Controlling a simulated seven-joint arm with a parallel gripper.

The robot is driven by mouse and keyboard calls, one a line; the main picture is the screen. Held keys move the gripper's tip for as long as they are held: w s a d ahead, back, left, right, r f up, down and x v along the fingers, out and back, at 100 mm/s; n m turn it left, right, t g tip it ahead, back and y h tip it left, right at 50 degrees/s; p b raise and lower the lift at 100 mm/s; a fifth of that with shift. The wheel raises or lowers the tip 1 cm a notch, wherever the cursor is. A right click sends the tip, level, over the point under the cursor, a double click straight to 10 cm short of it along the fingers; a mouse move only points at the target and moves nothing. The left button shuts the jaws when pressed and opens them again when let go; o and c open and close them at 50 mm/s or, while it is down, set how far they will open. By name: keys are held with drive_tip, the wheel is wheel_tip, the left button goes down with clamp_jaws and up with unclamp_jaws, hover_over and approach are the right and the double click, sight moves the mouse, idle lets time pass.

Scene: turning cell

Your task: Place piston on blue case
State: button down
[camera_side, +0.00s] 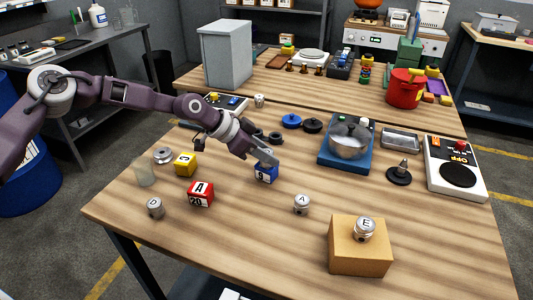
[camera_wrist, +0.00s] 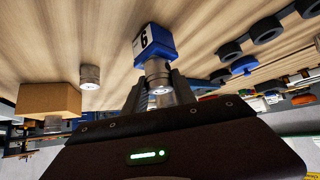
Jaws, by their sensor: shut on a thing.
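My gripper (camera_side: 264,158) is shut on a silver metal piston (camera_wrist: 158,74), seen between the fingers in the wrist view; the fingers mostly hide it in the side view. The blue case (camera_side: 266,174) is a small blue cube with a white numbered label, standing on the wooden table directly below my gripper. In the wrist view the blue case (camera_wrist: 154,47) shows right beyond the piston's end. The piston lines up with its top and looks very close; I cannot tell whether they touch.
Piston A (camera_side: 302,205) stands to the right, piston D (camera_side: 155,208) to the left. Piston E (camera_side: 363,230) stands on an orange-tan block (camera_side: 361,258). A red case (camera_side: 200,195) and yellow case (camera_side: 185,164) lie left. Black rings (camera_side: 276,138) lie behind.

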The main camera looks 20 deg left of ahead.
drive_tip(key=c, duration=1)
unclamp_jaws()
drive_tip(key=shift+f, duration=0.1)
drive_tip(key=v, duration=1.2)
drive_tip(key=shift+a, duration=0.1)
drive_tip(key=shift+s, duration=0.1)
